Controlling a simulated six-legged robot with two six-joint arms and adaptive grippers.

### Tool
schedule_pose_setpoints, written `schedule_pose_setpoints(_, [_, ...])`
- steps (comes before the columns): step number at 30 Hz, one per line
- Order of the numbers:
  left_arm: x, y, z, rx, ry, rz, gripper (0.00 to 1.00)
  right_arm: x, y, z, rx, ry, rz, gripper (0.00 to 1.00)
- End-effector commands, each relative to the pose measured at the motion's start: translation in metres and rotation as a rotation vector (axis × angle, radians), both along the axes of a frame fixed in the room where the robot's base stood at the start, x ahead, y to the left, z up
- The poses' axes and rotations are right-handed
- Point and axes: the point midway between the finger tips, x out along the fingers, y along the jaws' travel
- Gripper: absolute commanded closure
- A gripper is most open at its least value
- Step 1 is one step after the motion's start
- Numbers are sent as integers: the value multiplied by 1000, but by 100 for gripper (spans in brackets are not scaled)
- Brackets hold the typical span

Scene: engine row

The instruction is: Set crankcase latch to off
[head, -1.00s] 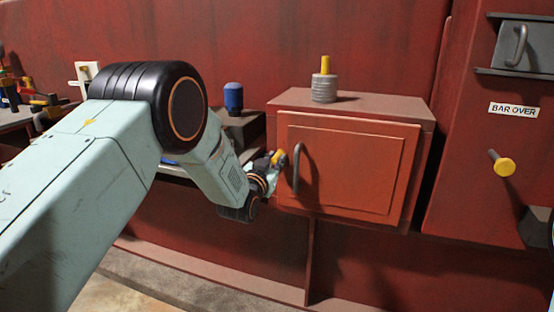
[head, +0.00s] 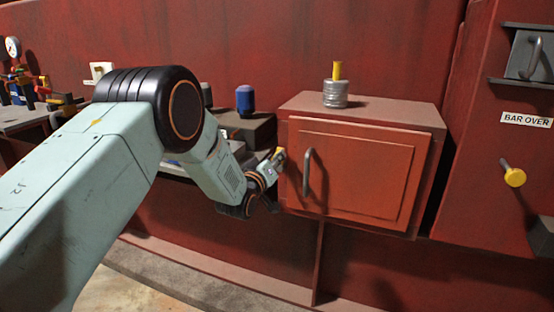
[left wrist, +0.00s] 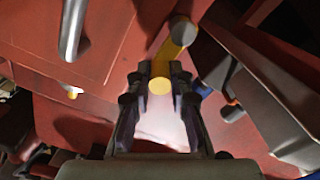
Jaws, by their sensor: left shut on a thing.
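The red crankcase box with its orange door (head: 350,172) hangs at the middle of the head view. A short yellow lever (head: 279,154), which looks like the latch, shows at the box's left edge. In the left wrist view the yellow lever (left wrist: 172,58) runs slanted from a round grey pivot down between the fingertips. My left gripper (head: 270,168) is shut on this lever; its two dark fingers (left wrist: 160,80) sit on either side of its end. The fingertips are partly hidden in the head view. My right gripper is not in view.
The door's grey bar handle (head: 307,172) stands close right of my left gripper; it also shows in the left wrist view (left wrist: 72,30). A grey cylinder with a yellow top (head: 336,92) stands on the box. A yellow-knobbed lever (head: 514,177) is below the BAR OVER label (head: 526,119).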

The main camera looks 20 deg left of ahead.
Motion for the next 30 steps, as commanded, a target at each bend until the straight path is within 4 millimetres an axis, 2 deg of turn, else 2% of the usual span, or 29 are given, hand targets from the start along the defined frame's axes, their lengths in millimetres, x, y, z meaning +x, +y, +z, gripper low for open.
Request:
schedule_pose_setpoints(18, [0, 3, 1, -43, -1, 4, 100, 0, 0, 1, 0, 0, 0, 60])
schedule_pose_setpoints(19, [0, 3, 1, -43, -1, 4, 79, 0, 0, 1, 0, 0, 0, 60])
schedule_pose_setpoints(27, [0, 3, 0, -41, 0, 2, 57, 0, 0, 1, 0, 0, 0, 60])
schedule_pose_setpoints(30, [0, 3, 0, -41, 1, 1, 57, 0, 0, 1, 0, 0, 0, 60])
